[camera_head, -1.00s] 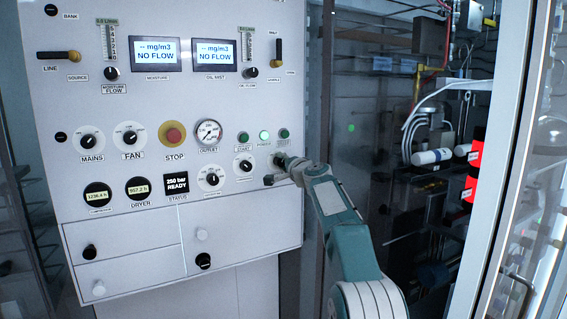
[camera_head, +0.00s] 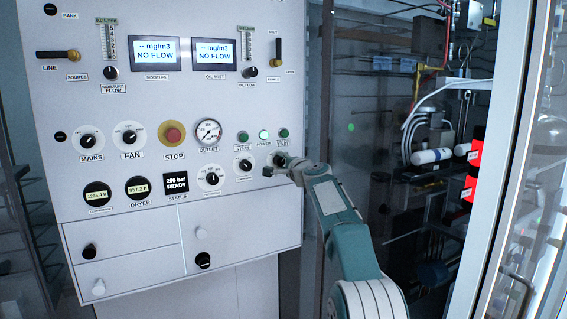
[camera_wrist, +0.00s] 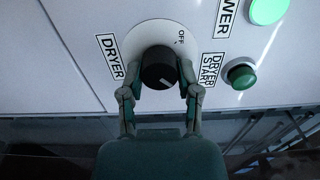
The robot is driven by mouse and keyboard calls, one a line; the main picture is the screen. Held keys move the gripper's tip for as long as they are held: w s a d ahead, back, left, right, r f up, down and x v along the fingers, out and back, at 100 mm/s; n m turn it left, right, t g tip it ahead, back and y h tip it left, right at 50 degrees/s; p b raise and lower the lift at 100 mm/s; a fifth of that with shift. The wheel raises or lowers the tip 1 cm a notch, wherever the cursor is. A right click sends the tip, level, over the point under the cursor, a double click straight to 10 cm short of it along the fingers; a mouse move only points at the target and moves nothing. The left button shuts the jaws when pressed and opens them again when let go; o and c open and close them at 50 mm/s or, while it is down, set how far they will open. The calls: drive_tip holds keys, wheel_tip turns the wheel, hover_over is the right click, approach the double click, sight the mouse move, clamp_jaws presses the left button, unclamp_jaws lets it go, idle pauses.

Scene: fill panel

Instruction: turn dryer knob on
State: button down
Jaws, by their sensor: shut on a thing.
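The dryer knob (camera_wrist: 159,68) is black and round on a white dial with an OFF mark at its upper right in the wrist view. A DRYER label (camera_wrist: 111,59) is to its left. My gripper (camera_wrist: 158,80) has one finger on each side of the knob and is shut on it. A pale line shows on the knob's lower part; its exact setting is hard to tell. In the head view my gripper (camera_head: 282,164) is at the panel's right side and largely hides this knob.
The white control panel (camera_head: 110,225) carries other knobs, gauges and a red STOP button (camera_head: 174,134). A green DRYER START button (camera_wrist: 241,75) is close right of the knob. A framed glass door (camera_head: 512,150) stands right of my arm.

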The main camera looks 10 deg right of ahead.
drive_tip(key=shift+c, duration=1.5)
unclamp_jaws()
drive_tip(key=v, duration=1.2)
drive_tip(key=shift+d+r, duration=0.1)
